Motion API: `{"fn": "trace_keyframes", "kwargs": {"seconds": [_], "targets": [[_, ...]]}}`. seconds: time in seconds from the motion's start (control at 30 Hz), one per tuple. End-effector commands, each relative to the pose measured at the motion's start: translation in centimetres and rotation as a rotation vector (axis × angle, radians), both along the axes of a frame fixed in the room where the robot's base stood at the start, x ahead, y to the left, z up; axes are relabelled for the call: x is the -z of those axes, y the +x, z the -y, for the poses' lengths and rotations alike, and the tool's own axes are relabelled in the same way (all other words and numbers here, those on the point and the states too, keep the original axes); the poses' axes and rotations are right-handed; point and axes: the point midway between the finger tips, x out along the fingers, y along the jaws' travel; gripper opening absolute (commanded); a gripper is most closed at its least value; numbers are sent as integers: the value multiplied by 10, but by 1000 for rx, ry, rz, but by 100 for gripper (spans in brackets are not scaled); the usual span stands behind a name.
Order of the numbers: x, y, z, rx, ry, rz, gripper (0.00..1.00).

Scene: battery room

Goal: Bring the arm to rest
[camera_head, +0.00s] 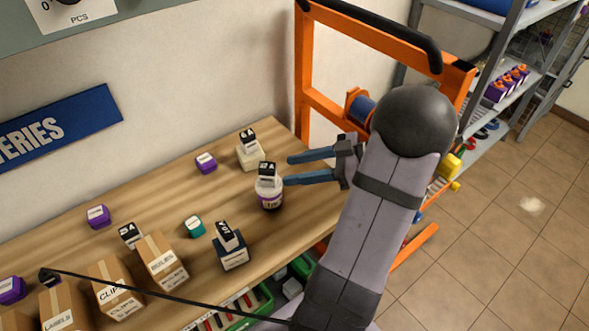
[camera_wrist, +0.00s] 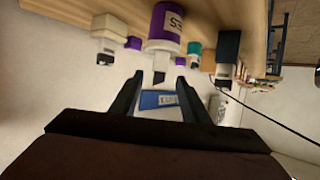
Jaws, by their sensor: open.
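My arm reaches over the right end of the wooden bench (camera_head: 165,203). My gripper (camera_head: 287,170) is open, with its two blue-grey fingers pointing left and nothing held between them. In the wrist view, which is upside down, the open gripper (camera_wrist: 160,82) faces the jar (camera_wrist: 165,25), and the block shows between the fingertips. The exact gap from the fingertips to the block is hard to tell.
A cream block (camera_head: 250,155), a dark box (camera_head: 233,256), a teal item (camera_head: 195,227) and a purple cube (camera_head: 206,163) stand nearby. Cardboard boxes (camera_head: 162,262) line the front left. An orange frame (camera_head: 306,90) and grey shelving (camera_head: 480,90) stand behind and right of my arm.

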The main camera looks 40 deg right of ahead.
Motion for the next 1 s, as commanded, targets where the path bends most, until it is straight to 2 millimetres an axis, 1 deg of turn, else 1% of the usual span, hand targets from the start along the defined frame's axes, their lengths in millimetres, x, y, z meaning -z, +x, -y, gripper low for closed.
{"fn": "trace_keyframes", "kwargs": {"seconds": [0.3,0.37,0.47,0.57,0.67,0.7,0.8,0.9,1.0], "targets": [[-1,0,0,-1,1,-1,42],[-8,-3,-4,-11,16,-12,42],[-26,-12,-15,-44,64,-52,42],[-33,-17,-40,-77,129,-163,42],[-17,-20,-70,-104,145,-345,42],[-10,-23,-83,-110,143,-430,42],[7,-33,-114,-105,110,-650,42],[21,-46,-136,-71,53,-838,42],[34,-59,-152,-16,-20,-989,42]]}}
